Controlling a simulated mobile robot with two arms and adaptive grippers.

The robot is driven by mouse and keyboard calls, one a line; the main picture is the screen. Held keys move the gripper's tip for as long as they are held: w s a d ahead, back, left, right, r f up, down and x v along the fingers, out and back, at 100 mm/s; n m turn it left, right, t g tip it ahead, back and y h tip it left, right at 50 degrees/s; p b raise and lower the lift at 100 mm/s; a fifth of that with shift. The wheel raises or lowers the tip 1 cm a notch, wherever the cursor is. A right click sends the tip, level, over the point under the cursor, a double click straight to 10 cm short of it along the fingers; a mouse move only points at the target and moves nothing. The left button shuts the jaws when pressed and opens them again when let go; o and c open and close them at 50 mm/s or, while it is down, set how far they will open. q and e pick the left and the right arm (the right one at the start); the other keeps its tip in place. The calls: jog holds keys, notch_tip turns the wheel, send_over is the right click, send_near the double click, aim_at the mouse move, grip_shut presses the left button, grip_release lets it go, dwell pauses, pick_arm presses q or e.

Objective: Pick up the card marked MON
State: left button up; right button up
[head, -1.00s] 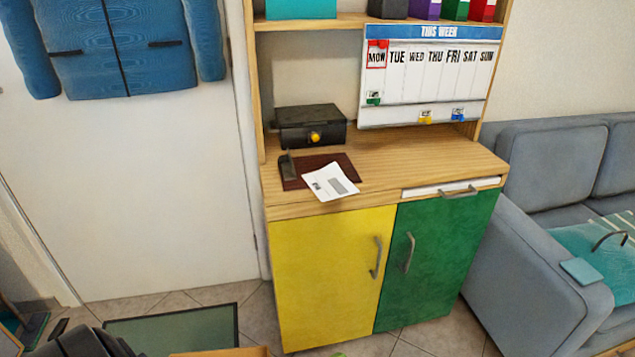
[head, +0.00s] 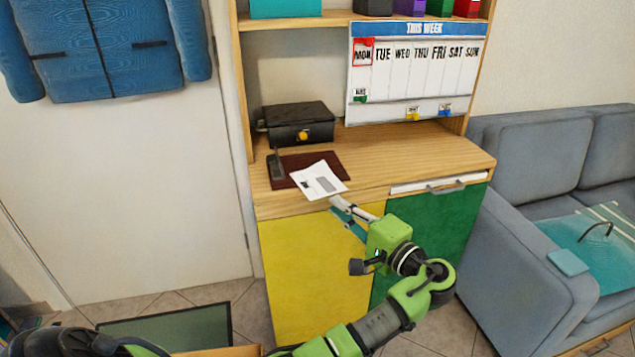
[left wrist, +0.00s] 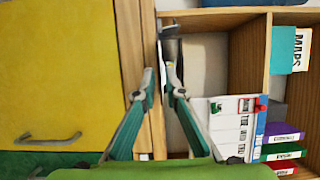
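The wall calendar (head: 420,85) has a column headed MON in a red frame (head: 363,52). A small green card (head: 360,96) hangs low in that column; its marking is too small to read. A white paper (head: 319,181) with a grey patch lies partly on a brown mat and reaches the counter's front edge. My left gripper (head: 342,204) is at that edge, beside the paper. In the left wrist view the left gripper (left wrist: 160,73) has its fingertips apart, with a thin white edge between them. I cannot tell whether they touch it. My right gripper is out of view.
A black box (head: 298,124) with a yellow knob stands at the back of the wooden counter (head: 410,150). A yellow door (head: 305,265) and a green door are below. A grey sofa (head: 545,240) stands at the right. The counter's middle is clear.

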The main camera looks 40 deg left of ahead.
aim_at(322, 194)
pick_arm(q)
jog(key=x, duration=0.6)
jog(key=shift+a, duration=0.4)
jog(key=shift+d, duration=0.1)
grip_shut()
jog(key=shift+r, duration=0.1)
